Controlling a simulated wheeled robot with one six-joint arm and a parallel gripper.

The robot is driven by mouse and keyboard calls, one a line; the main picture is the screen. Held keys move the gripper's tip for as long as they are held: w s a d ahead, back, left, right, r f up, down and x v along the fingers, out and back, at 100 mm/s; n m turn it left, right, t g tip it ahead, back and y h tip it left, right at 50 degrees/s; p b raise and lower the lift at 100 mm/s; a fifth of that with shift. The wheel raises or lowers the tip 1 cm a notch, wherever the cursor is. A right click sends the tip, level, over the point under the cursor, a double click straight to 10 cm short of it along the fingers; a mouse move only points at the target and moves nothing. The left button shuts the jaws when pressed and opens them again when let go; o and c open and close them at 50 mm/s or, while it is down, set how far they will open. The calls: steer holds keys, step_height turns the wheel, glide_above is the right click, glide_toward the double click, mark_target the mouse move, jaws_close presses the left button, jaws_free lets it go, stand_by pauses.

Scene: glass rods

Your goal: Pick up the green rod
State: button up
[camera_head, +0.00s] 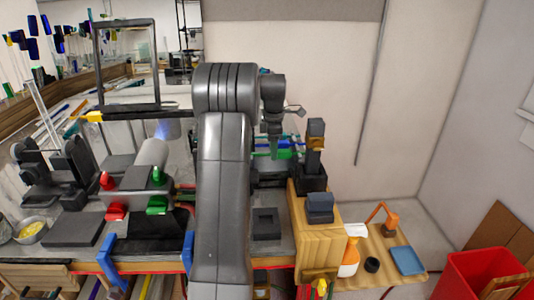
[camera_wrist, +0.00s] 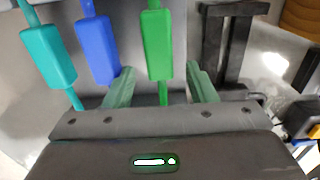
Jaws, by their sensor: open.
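The green rod (camera_wrist: 156,45) has a thick block-shaped grip and thin ends. In the wrist view it runs up the picture between the two fingers of my gripper (camera_wrist: 160,72), with a visible gap on each side. The fingers are open and touch nothing that I can make out. A blue rod (camera_wrist: 98,50) lies just left of the left finger, and a teal rod (camera_wrist: 48,56) is farther left. In the head view the green rod (camera_head: 268,154) shows partly beside my arm, below my gripper (camera_head: 274,150); the arm hides the rest.
A dark stand (camera_wrist: 228,45) is right of the green rod in the wrist view. In the head view a wooden block (camera_head: 318,235) with dark fixtures stands right of my arm. Red and green grips (camera_head: 157,205) lie left. A red bin (camera_head: 487,275) is far right.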

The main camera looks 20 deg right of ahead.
steer(key=shift+f, duration=0.5)
steer(key=c, duration=0.9)
